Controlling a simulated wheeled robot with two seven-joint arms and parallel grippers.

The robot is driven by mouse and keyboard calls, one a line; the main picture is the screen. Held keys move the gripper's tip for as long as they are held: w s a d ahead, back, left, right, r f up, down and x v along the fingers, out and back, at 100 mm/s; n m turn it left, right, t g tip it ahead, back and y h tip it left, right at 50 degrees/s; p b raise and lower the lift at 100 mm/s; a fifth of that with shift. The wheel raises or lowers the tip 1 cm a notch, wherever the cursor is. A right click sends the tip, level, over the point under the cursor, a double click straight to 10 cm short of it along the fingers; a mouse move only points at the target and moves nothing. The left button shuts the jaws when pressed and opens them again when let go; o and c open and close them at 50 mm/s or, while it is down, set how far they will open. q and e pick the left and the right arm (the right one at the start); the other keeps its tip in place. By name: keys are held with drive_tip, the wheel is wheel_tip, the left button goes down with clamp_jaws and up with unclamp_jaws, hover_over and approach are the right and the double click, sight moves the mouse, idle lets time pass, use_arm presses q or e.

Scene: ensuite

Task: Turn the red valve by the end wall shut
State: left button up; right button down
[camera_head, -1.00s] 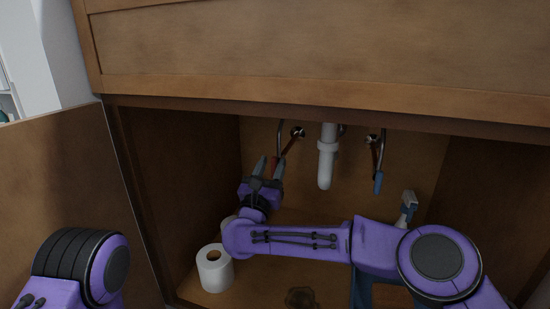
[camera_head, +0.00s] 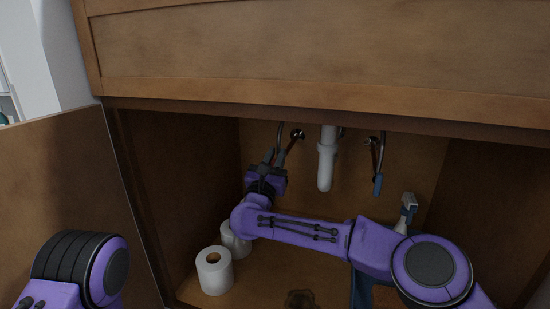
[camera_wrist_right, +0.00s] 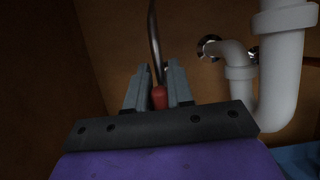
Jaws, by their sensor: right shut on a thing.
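The red valve (camera_head: 293,143) is on the left supply pipe at the back of the open cabinet under the sink. In the head view only a little of its red handle shows behind my fingers. In the right wrist view the red handle end (camera_wrist_right: 160,97) sits between the two fingers. My right gripper (camera_head: 273,157) reaches in at the back left and is shut on this handle; it also shows in the right wrist view (camera_wrist_right: 159,88). Of my left arm only a rounded purple link shows at the lower left; its gripper is out of view.
A white drain pipe (camera_head: 327,160) hangs just right of my right gripper. A blue-handled valve (camera_head: 378,184) is further right. Toilet rolls (camera_head: 214,272) stand at the left on the cabinet floor, and a spray bottle (camera_head: 408,205) stands at the right.

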use_arm(q)
drive_tip(key=shift+s+a, duration=0.15)
use_arm(e)
drive_tip(key=d+f+m+g+h, duration=0.1)
drive_tip(key=m+g, duration=0.1)
drive_tip(key=m, duration=0.5)
drive_tip(key=d+f+m+g+h, duration=0.1)
drive_tip(key=m+g+h, duration=0.1)
drive_tip(key=m, duration=0.5)
drive_tip(key=s+f+m+g+h, duration=0.1)
drive_tip(key=m+g, duration=0.2)
drive_tip(key=m, duration=0.5)
drive_tip(key=shift+d+g+h, duration=0.4)
drive_tip(key=c, duration=1.1)
unclamp_jaws()
